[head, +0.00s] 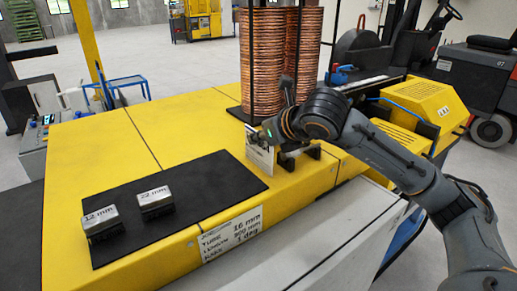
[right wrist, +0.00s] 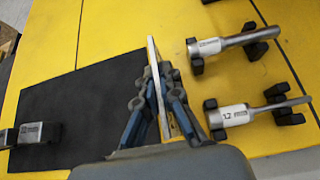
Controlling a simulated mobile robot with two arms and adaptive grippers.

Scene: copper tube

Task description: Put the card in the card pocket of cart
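My right gripper (head: 266,135) is over the yellow cart (head: 190,110), near the right end of the black mat. It is shut on a thin, flat whitish card (head: 260,155), held upright. In the right wrist view the card (right wrist: 156,80) stands nearly edge-on between the fingers (right wrist: 153,92), so its face cannot be read. A white printed label (head: 230,235) reading 16 mm and 1 deg is on the cart's front side; I cannot tell whether a pocket is there. My left gripper is not in view.
The black mat (head: 215,180) bears two metal blocks, marked 12 mm (head: 100,218) and 22 mm (head: 155,199). Two metal rods (right wrist: 235,40) (right wrist: 262,110) rest in black holders to the right. Copper coils (head: 262,65) stand behind the gripper.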

